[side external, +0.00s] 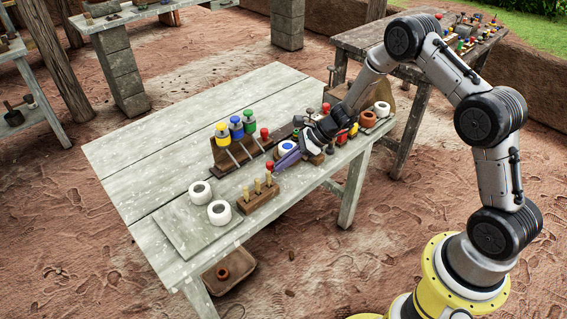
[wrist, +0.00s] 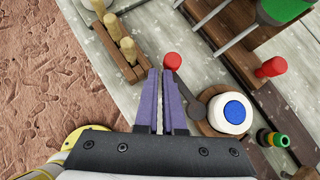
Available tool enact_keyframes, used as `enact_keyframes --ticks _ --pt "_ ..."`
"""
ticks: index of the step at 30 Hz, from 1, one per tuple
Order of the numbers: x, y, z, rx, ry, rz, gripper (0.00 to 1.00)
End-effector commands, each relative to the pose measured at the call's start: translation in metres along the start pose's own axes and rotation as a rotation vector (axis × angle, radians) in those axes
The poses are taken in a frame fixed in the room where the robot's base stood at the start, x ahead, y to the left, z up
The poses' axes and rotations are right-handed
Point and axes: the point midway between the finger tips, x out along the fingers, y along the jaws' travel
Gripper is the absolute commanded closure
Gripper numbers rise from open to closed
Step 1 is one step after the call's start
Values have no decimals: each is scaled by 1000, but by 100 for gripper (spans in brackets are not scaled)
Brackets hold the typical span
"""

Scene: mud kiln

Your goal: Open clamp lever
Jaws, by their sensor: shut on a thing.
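The clamp lever (wrist: 178,79) is a grey bar with a red knob (wrist: 172,60) at its end. It runs beside a round base with a white ring and blue centre (wrist: 233,112). In the side view the red knob (side external: 270,166) shows just past my fingertips, and the white and blue piece (side external: 287,147) is behind them. My gripper (wrist: 163,75) has purple fingers close together with a narrow gap, at the lever just behind the knob. It is shut on the lever, though the contact itself is not clearly seen.
A wooden block with several pegs (side external: 258,198) stands near the front edge. A rack with yellow, blue and green-topped tools (side external: 228,150) is behind. White rings (side external: 219,212) lie at the left, and more pieces crowd the right. The table's far left (side external: 140,150) is clear.

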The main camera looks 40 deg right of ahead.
Motion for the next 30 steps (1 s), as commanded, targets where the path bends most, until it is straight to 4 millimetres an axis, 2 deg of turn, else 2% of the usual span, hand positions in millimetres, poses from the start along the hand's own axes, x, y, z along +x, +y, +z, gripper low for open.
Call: enact_keyframes --ticks 5,11,14,18,24,30 --pt "2 5 3 -6 -8 13 100" --pt "-15 13 -14 -1 -4 6 100" --pt "-31 20 -26 2 -3 0 100" --pt "-63 28 -23 -2 -4 -3 100" --pt "-98 40 -22 -1 -3 -3 100" --pt "-118 46 -21 0 -1 -2 100"
